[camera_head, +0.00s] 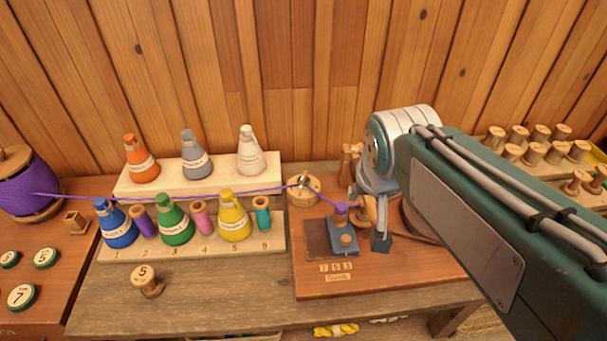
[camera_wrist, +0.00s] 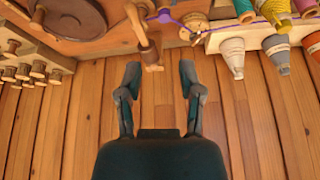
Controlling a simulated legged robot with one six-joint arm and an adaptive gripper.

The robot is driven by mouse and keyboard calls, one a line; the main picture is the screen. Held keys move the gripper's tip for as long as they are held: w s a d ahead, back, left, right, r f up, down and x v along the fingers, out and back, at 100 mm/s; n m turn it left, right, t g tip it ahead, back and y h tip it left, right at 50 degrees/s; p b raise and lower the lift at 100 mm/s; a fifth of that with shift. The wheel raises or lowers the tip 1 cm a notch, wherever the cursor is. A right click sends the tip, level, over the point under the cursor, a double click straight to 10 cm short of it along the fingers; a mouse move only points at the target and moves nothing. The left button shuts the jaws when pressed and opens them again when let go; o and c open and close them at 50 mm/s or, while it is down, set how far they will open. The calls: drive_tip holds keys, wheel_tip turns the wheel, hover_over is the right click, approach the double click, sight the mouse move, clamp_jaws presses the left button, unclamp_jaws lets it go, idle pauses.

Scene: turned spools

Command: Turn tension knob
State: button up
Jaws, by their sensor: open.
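A round wooden disc with a small pale piece on top (camera_head: 303,190), which looks like the tension knob, sits at the back left of the winder board. The purple thread passes over it. It also seems to show in the wrist view (camera_wrist: 196,22). My gripper (camera_wrist: 160,85) is open and empty, its two fingers apart over the planks in the wrist view. In the head view my gripper (camera_head: 378,235) is right of the disc, beside the blue winder (camera_head: 342,238), and partly hidden by my arm. A wooden post (camera_wrist: 147,40) shows beyond the fingertips.
Thread cones stand on two racks at left (camera_head: 268,245); a large purple spool (camera_head: 35,185) is far left. Several wooden spools (camera_head: 534,153) are at right. The table front is mostly clear (camera_head: 210,300).

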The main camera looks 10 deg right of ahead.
drive_tip(key=w+a+f+m, duration=0.1)
drive_tip(key=w+a+f, duration=0.1)
drive_tip(key=w, duration=0.5)
drive_tip(key=w+a+f+m, duration=0.1)
drive_tip(key=w+a+f, duration=0.1)
drive_tip(key=w, duration=0.5)
drive_tip(key=m+g+h, duration=0.1)
drive_tip(key=m, duration=0.1)
approach(304, 175)
drive_tip(key=x, duration=0.9)
drive_tip(key=shift+w+f, duration=0.1)
drive_tip(key=shift+f, duration=0.05)
drive_tip(key=shift+a, duration=0.1)
clamp_jaws()
